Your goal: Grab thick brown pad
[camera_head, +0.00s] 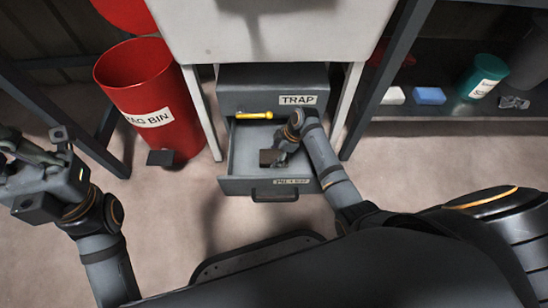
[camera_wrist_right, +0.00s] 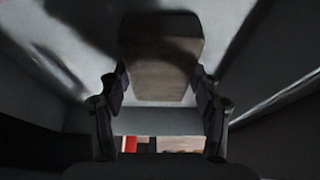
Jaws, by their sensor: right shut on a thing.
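The thick brown pad (camera_head: 268,157) is in the open lower drawer of a grey cabinet. My right gripper (camera_head: 279,154) reaches down into the drawer and is shut on the pad. In the right wrist view the pad (camera_wrist_right: 160,62) sits between the two dark fingers, its upper part in shadow. I cannot tell whether it touches the drawer floor. My left gripper (camera_head: 45,180) is at the left edge, away from the drawer and with nothing visible in it; its jaw opening is unclear.
The open drawer (camera_head: 240,185) has a dark front handle and a blurred label. A yellow tool (camera_head: 254,115) lies at its back, below the shut drawer labelled TRAP (camera_head: 245,88). A red bin (camera_head: 150,85) stands left. A right-hand shelf holds a blue block (camera_head: 429,96) and a green cup (camera_head: 482,78).

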